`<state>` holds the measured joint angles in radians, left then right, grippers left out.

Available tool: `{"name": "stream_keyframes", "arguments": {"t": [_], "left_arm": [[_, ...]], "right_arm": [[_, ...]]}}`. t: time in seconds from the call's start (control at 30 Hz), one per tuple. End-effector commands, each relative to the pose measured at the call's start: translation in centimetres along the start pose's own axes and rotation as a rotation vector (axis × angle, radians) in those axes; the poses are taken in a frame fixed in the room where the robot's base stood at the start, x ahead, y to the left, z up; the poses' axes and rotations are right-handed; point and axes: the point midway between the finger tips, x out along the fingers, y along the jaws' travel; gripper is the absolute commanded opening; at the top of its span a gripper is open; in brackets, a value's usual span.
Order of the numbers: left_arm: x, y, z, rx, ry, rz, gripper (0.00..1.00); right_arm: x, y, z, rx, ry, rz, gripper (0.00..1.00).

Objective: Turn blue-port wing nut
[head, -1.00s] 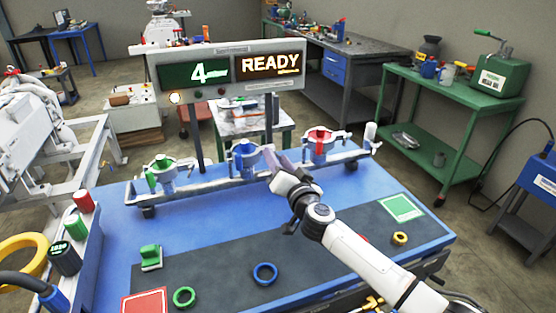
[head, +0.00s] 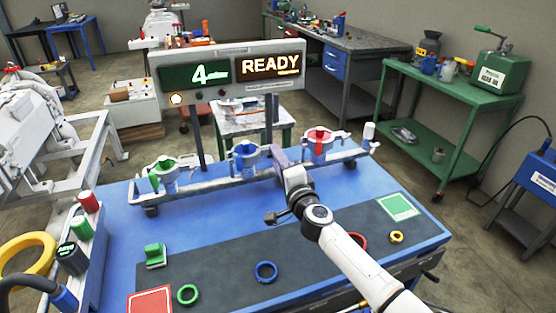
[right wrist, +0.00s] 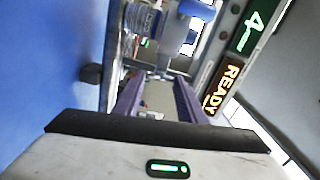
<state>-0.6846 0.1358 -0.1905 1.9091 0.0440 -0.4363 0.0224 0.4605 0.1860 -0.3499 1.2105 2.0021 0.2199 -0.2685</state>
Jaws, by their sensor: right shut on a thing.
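The blue port (head: 243,153) stands on the grey rail between the green port (head: 165,171) and the red port (head: 318,143). My right gripper (head: 280,159) is at the right side of the blue port's clamp. Its purple fingers (right wrist: 158,100) show in the right wrist view, shut on a small part there. I take this part to be the blue-port wing nut, mostly hidden by the fingers. The blue port also shows beyond the fingers in the right wrist view (right wrist: 196,10). My left gripper is not in view.
A display (head: 228,72) reading "4" and "READY" stands behind the rail (head: 212,185). The blue table holds a blue ring (head: 265,272), a green ring (head: 187,294), a yellow ring (head: 396,237) and a green block (head: 154,255).

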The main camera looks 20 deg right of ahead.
Motion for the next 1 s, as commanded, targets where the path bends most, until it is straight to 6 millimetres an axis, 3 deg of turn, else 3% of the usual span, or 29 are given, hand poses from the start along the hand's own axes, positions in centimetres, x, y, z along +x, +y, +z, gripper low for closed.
{"name": "stream_keyframes", "arguments": {"t": [0.5, 1.0], "left_arm": [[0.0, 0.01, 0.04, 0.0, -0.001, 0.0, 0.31], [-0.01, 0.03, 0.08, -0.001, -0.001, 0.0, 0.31]], "right_arm": [[-0.04, 0.21, 0.08, 0.458, -0.001, 0.003, 0.15], [-0.05, 0.26, 0.06, 0.661, 0.001, 0.003, 0.15]]}}
